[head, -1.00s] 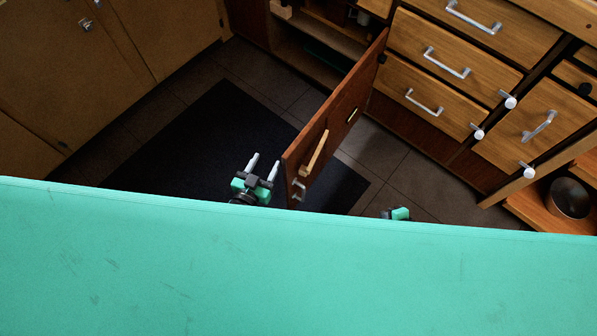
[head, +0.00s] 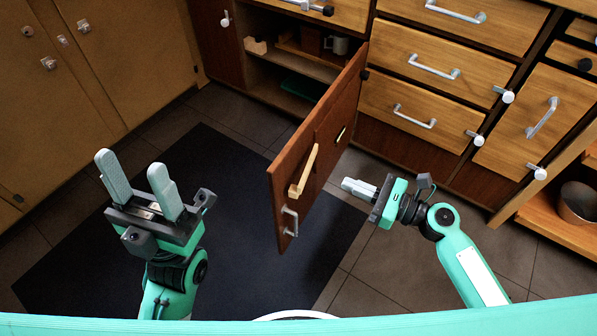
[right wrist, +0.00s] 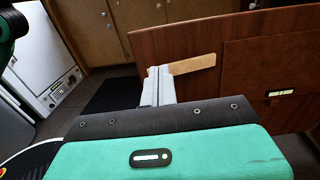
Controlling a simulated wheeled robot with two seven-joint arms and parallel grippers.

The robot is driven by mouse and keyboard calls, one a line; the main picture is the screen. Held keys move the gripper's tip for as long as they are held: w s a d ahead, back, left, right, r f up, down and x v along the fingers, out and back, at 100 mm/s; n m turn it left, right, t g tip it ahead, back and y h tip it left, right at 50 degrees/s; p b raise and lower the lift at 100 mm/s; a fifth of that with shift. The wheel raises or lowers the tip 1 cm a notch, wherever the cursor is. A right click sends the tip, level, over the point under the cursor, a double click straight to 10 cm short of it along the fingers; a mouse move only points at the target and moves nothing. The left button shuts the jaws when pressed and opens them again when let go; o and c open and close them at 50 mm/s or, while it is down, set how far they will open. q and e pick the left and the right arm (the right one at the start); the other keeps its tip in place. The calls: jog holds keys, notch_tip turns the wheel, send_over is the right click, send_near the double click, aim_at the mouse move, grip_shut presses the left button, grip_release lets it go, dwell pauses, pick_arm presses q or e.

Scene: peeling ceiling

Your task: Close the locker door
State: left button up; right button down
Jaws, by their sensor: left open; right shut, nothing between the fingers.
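The locker door (head: 330,130) is dark reddish wood and stands wide open, swung out from the locker (head: 284,80) at the back. It carries a light wooden bar handle (head: 303,171) and a metal handle (head: 289,221) near its free edge. My right gripper (head: 345,185) is shut and empty, just right of the door, its fingers pointing at it. In the right wrist view the fingertips (right wrist: 159,72) overlap the light wooden bar on the door (right wrist: 250,55); contact cannot be told. My left gripper (head: 132,172) is open and empty, left of the door above the dark mat.
Wooden drawers (head: 440,60) with metal handles and protruding knobs stand right of the locker. A tan cabinet (head: 100,70) is at the left. A dark mat (head: 85,240) lies on the tiled floor. A mug (head: 337,45) sits on a locker shelf. A pot (head: 578,203) is at the right.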

aim_at(288, 158)
jog(key=b+x, duration=0.2)
jog(key=x, duration=1.2)
